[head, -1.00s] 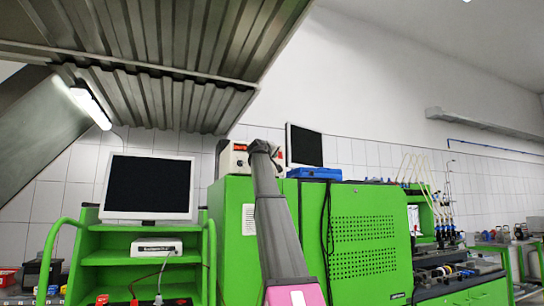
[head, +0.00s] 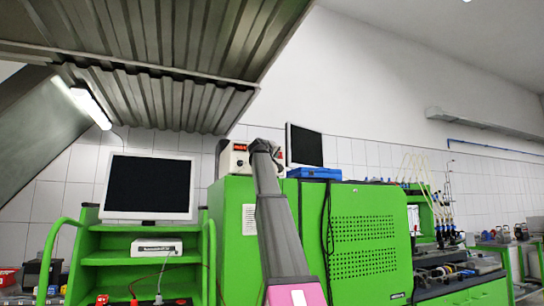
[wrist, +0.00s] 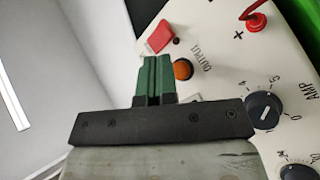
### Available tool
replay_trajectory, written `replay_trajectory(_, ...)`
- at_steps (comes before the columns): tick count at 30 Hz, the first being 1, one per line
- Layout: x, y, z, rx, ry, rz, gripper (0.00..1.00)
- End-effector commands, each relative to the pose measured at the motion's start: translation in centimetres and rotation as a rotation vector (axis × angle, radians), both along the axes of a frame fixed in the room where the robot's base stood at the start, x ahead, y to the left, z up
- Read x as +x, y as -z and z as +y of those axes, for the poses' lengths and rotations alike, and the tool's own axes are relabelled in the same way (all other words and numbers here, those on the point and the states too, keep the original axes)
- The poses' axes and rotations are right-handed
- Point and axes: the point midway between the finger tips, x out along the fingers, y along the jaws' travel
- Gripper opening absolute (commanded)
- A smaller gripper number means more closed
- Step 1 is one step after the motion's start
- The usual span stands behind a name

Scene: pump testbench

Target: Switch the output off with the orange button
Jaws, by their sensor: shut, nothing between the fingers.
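The orange button (wrist: 183,69) sits on the cream front panel of the power supply (head: 226,161), beside the word OUTPUT. In the wrist view my gripper (wrist: 153,62) has its green fingers shut with nothing between them. The fingertips are just left of the button in the picture, close to the panel; I cannot tell whether they touch it. In the head view the supply stands on the green cabinet with a lit red display, and my arm hides its right part. My fingertips cannot be made out there.
Near the button are a red switch (wrist: 160,37), a red plug (wrist: 256,22) in the plus socket, and the AMP knob (wrist: 264,110). A blue case (head: 314,173) and a dark monitor (head: 304,146) stand right of my arm on the cabinet (head: 236,215).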

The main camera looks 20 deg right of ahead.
Motion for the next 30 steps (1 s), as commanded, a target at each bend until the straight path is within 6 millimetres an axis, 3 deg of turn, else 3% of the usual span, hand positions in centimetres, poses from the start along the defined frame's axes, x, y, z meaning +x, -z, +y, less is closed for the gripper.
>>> replay_trajectory(8,-0.7,0.0,0.0,0.001,0.000,-0.001,0.00)
replay_trajectory(25,-5.5,0.1,-0.2,0.000,0.001,-0.001,0.00)
replay_trajectory(30,-6.1,0.0,-0.2,0.001,0.000,-0.001,0.00)
